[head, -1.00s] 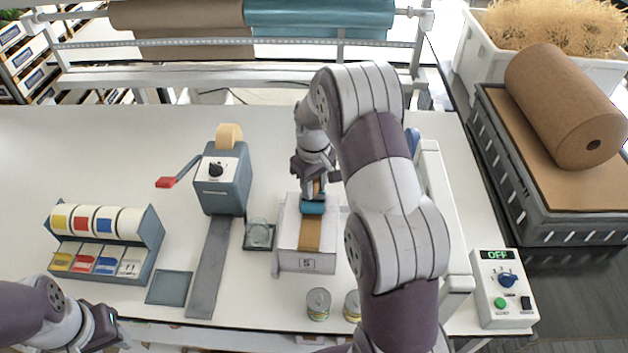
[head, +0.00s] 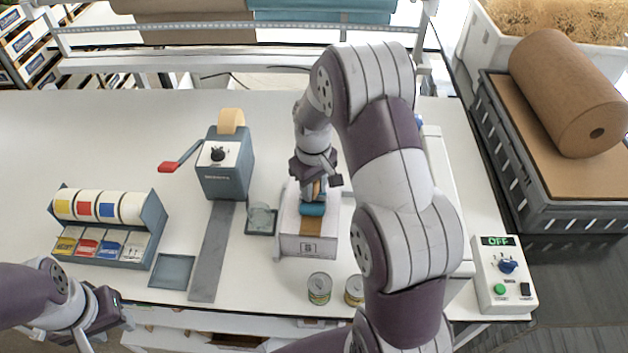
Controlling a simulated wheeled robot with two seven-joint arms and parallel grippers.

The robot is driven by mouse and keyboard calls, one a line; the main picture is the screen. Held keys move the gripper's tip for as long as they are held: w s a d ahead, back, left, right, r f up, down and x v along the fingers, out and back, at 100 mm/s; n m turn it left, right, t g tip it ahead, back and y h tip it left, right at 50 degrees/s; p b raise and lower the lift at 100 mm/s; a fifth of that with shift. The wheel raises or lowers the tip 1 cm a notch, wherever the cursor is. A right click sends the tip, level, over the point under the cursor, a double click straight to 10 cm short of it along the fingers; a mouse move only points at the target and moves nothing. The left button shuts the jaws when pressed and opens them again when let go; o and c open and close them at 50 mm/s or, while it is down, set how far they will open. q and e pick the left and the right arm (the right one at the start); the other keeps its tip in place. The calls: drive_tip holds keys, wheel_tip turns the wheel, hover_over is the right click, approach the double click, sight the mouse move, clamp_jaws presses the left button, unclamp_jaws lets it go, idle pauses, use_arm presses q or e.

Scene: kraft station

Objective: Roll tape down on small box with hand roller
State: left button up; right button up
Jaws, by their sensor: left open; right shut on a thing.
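The small white box (head: 290,245) stands on the white table, with a strip of brown tape (head: 311,225) along its top and down toward its front edge. My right gripper (head: 314,187) is above the box, shut on the hand roller (head: 313,208). The roller's teal cylinder rests on or just over the tape; exact contact is hard to tell. The handle is mostly hidden by the gripper. My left gripper (head: 108,325) is open and empty at the lower left, near the table's front edge, away from the box.
A grey tape dispenser (head: 226,172) with a red lever stands left of the box. A label roll holder (head: 110,222) is further left. A glass dish (head: 261,218) sits beside the box. Two cans (head: 319,288) stand in front. A control panel (head: 502,275) reads OFF at right.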

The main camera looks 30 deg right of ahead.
drive_tip(key=shift+s+a+f, duration=0.15)
drive_tip(key=shift+s+a, duration=0.4)
drive_tip(key=shift+s, duration=0.3)
drive_tip(key=shift+s+a, duration=0.6)
drive_tip(key=shift+s, duration=0.3)
drive_tip(key=shift+s+a, duration=0.65)
drive_tip(key=shift+s, duration=0.35)
drive_tip(key=shift+w+r+p, duration=0.1)
drive_tip(key=shift+r+p, duration=0.4)
drive_tip(key=shift+p, duration=0.15)
wheel_tip(320, 180, up, 5)
drive_tip(key=p, duration=0.4)
drive_tip(key=shift+p, duration=0.3)
